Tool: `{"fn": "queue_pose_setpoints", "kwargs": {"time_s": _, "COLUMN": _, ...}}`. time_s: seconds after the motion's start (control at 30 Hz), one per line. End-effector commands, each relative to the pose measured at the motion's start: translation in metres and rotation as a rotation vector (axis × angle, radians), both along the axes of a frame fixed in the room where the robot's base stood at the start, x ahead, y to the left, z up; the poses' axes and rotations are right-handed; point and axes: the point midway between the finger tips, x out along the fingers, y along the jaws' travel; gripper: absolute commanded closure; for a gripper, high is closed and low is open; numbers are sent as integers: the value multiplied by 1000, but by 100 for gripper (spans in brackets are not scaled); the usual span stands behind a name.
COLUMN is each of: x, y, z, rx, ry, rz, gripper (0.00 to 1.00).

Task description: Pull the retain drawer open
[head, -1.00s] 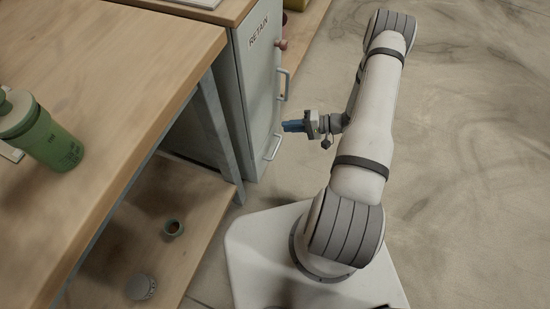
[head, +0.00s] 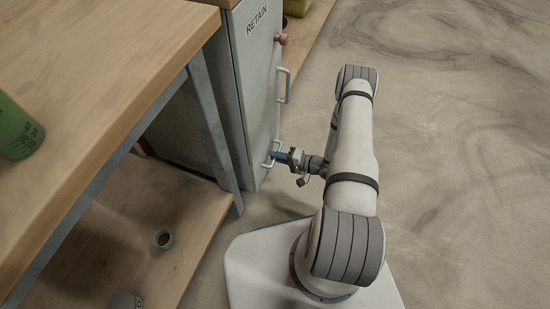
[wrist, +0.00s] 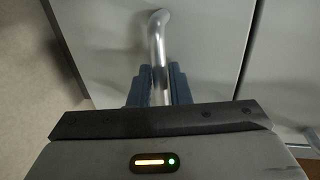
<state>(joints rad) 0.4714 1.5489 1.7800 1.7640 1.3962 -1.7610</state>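The grey-green cabinet marked RETAIN (head: 257,20) stands beyond the workbench. Its face carries an upper bar handle (head: 284,86) and a lower bar handle (head: 268,163). My gripper (head: 278,157) is at the lower handle. In the wrist view, the metal handle (wrist: 157,40) runs between the blue fingers (wrist: 160,88), one close on each side with little visible gap; they look shut on it. The panel around this handle looks flush with the cabinet. I cannot tell from the label which panel is the retain drawer.
A wooden bench (head: 110,60) with a green bottle (head: 16,130) is at the left. A reddish knob (head: 281,39) is near the cabinet top. Open floor (head: 450,150) lies to the right.

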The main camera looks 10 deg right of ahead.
Motion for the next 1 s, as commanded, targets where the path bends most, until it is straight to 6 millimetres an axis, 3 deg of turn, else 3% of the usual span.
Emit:
{"fn": "queue_pose_setpoints", "kwargs": {"time_s": 0.33, "x": 4, "y": 5, "z": -1, "rx": 0, "ry": 0, "rz": 0, "gripper": 83}}
{"fn": "queue_pose_setpoints", "kwargs": {"time_s": 0.57, "x": 4, "y": 5, "z": -1, "rx": 0, "ry": 0, "rz": 1, "gripper": 100}}
{"fn": "queue_pose_setpoints", "kwargs": {"time_s": 1.0, "x": 3, "y": 7, "z": -1, "rx": 0, "ry": 0, "rz": 3, "gripper": 100}}
